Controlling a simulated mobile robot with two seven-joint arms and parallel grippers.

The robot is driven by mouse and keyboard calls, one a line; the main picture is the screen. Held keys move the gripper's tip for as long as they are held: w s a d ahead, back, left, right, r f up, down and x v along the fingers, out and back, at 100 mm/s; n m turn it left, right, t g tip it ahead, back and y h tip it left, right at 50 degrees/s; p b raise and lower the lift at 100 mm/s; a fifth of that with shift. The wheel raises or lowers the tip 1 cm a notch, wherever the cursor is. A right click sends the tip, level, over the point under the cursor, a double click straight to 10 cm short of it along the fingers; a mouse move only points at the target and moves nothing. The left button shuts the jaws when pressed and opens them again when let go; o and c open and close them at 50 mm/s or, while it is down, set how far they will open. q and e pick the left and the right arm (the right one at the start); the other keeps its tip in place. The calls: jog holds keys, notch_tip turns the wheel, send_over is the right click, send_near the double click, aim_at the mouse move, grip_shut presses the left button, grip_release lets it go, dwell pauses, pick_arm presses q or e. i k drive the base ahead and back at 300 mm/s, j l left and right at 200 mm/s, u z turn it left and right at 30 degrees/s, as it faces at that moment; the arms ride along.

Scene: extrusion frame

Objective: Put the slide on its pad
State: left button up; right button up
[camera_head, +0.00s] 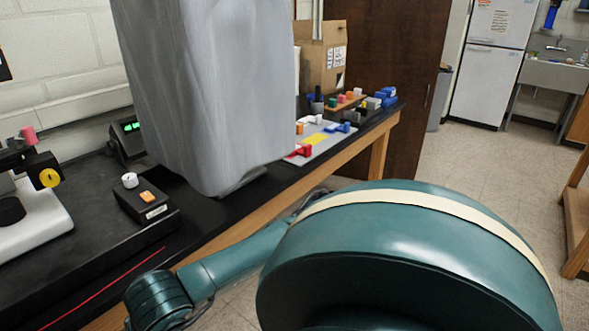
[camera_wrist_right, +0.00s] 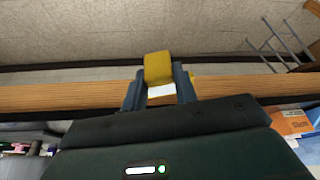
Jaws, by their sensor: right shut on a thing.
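In the right wrist view my right gripper (camera_wrist_right: 160,76) is shut on a yellow block (camera_wrist_right: 158,67) with a white part (camera_wrist_right: 161,91) below it. I take this block to be the slide, but cannot be sure. In the head view a pale board (camera_head: 309,154) lies on the black bench, with a yellow patch (camera_head: 320,139) that may be the pad. A red piece (camera_head: 299,151) and a blue piece (camera_head: 345,127) are on the board. My right gripper and the held block do not show in the head view. My left gripper is in neither view.
A large grey shape (camera_head: 205,90) hides the middle of the bench (camera_head: 225,198). A microscope-like device (camera_head: 30,200) and a small black box (camera_head: 147,203) stand at the left. Several coloured parts and a cardboard box (camera_head: 322,62) are at the far end. The floor (camera_head: 430,160) is open at right.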

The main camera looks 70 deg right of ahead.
aim_at(315, 139)
jog(key=l, duration=0.45)
jog(key=k+l+u, duration=0.1)
jog(key=l, duration=0.35)
jog(key=k+l, duration=0.15)
jog(key=l, duration=0.3)
jog(key=k+l+u, duration=0.1)
jog(key=l, duration=0.35)
jog(key=k+l+u, duration=0.1)
jog(key=l, duration=0.35)
jog(key=k+l, duration=0.1)
jog(key=l, duration=0.35)
jog(key=k+l+u, duration=0.1)
jog(key=l, duration=0.3)
jog(key=k+l, duration=0.15)
jog(key=l, duration=0.3)
